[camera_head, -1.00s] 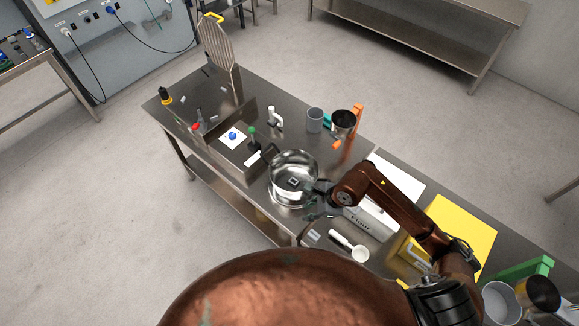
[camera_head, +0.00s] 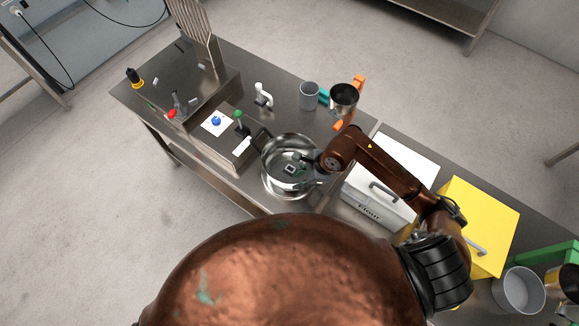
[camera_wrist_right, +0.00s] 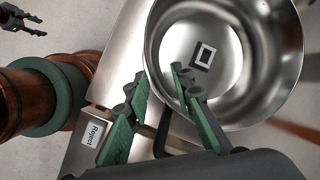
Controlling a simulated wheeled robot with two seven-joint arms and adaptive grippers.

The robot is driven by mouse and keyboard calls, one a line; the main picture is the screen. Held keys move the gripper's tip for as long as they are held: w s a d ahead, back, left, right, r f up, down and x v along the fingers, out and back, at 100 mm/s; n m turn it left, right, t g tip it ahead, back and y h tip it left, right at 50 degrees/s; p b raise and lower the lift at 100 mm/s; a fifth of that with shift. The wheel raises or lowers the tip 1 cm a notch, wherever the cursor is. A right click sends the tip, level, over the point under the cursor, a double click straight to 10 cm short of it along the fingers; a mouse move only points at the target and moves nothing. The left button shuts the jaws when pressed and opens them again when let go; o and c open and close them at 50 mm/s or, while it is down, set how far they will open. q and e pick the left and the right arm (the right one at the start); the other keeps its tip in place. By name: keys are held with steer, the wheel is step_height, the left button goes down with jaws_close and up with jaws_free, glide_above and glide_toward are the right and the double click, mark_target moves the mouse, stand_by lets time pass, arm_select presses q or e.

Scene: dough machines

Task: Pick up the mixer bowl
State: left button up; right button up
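The mixer bowl (camera_head: 270,181) is a round, shiny metal bowl near the front edge of the steel table. In the right wrist view the bowl (camera_wrist_right: 270,65) fills the upper right, with a small dark square mark on its bottom. My right gripper (camera_head: 308,176) is at the bowl's right side. In the wrist view its green fingers (camera_wrist_right: 158,84) are apart; one reaches over the bowl's inside and the other is outside the wall. I cannot tell whether they touch it.
A white flour box (camera_head: 375,205) and a yellow box (camera_head: 485,225) stand right of the bowl. A grey cup (camera_head: 309,95) and a dark cup with an orange holder (camera_head: 344,98) stand behind it. A raised metal machine (camera_head: 205,105) is to the left.

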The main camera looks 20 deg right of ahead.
mark_target(291, 186)
steer(key=shift+w+a+f, duration=0.15)
steer(key=shift+f, duration=0.3)
steer(key=shift+p+x, duration=0.3)
steer(key=shift+x, duration=0.5)
steer(key=shift+a+f, duration=0.25)
steer(key=shift+f, duration=0.1)
steer(key=p+x, duration=0.1)
steer(key=x, duration=0.3)
steer(key=shift+d+f, duration=0.1)
steer(key=shift+f, duration=0.2)
jaws_close()
steer(key=shift+r, duration=0.1)
